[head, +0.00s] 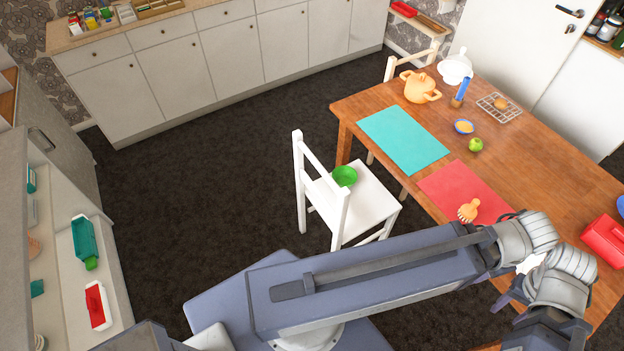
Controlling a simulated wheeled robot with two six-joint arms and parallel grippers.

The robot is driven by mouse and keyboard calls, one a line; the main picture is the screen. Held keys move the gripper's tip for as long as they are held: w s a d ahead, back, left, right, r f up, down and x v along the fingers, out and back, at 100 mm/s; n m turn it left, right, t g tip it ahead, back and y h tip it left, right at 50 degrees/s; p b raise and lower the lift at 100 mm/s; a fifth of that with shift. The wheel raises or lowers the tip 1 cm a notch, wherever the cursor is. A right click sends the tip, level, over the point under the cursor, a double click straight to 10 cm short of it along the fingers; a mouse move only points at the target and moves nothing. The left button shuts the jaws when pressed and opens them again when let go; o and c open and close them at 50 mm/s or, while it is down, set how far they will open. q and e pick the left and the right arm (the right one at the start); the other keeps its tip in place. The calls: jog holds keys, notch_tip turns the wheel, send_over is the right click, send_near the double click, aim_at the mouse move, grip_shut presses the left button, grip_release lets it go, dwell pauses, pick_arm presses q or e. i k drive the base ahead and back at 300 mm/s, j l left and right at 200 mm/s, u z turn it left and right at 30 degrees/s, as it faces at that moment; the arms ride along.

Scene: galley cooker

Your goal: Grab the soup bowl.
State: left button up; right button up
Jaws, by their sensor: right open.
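A round green bowl (344,176) sits on the seat of the white chair (372,208), at the near left side of the table. It looks upright, and nothing touches it except the chair. A smaller blue-rimmed bowl (464,127) with something yellowish in it stands on the wooden table. I cannot tell for certain which is the soup bowl. My right gripper (510,293) is at the lower right, near the table's front edge, well away from both bowls; it is open and partly hidden by my wrist. My left gripper is out of view.
On the table (560,170) are a turquoise mat (403,140), a red mat (462,188) with a brush (468,211), an orange two-handled pot (420,88), a green apple (476,145) and a red box (604,240). The chair's back rises left of the green bowl. Dark floor left is clear.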

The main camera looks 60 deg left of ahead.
aim_at(346, 177)
jog(key=u, duration=1.65)
